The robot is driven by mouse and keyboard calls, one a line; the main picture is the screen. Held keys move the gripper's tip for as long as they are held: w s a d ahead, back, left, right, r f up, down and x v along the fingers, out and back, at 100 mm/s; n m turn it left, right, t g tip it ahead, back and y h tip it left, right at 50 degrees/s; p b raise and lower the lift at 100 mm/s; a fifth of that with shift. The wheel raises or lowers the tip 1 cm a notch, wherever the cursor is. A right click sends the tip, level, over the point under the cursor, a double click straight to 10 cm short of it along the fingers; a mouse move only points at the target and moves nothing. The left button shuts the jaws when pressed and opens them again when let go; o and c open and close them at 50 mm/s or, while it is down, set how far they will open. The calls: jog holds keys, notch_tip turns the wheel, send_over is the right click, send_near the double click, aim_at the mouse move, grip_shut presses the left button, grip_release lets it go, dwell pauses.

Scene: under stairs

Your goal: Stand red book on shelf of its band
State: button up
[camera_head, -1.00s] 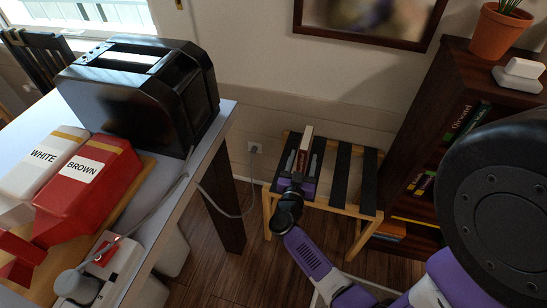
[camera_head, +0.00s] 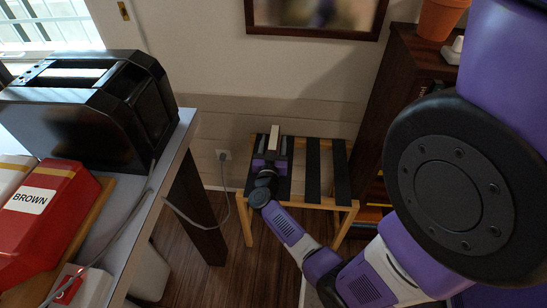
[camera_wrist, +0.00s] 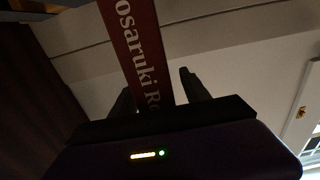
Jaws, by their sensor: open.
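The red book (camera_wrist: 140,50) with white spine lettering stands between the two fingers of my gripper in the wrist view. In the head view the pale top of the red book (camera_head: 274,137) shows above my gripper (camera_head: 271,150) at the slatted rack. My gripper is open, one finger on each side of the book; small gaps or contact cannot be made out. The lower part of the book is hidden by my gripper. The dark wooden bookcase (camera_head: 398,75) stands to the right of the rack, with its shelves largely covered by my arm.
The rack (camera_head: 345,207) has a light wood frame and black straps. A table (camera_head: 172,165) with a black toaster (camera_head: 85,110) and a red "BROWN" bag (camera_head: 45,205) stands on the left. A framed picture (camera_head: 315,15) hangs behind. A terracotta pot (camera_head: 440,18) tops the bookcase.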

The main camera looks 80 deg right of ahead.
grip_shut()
dwell(1.4)
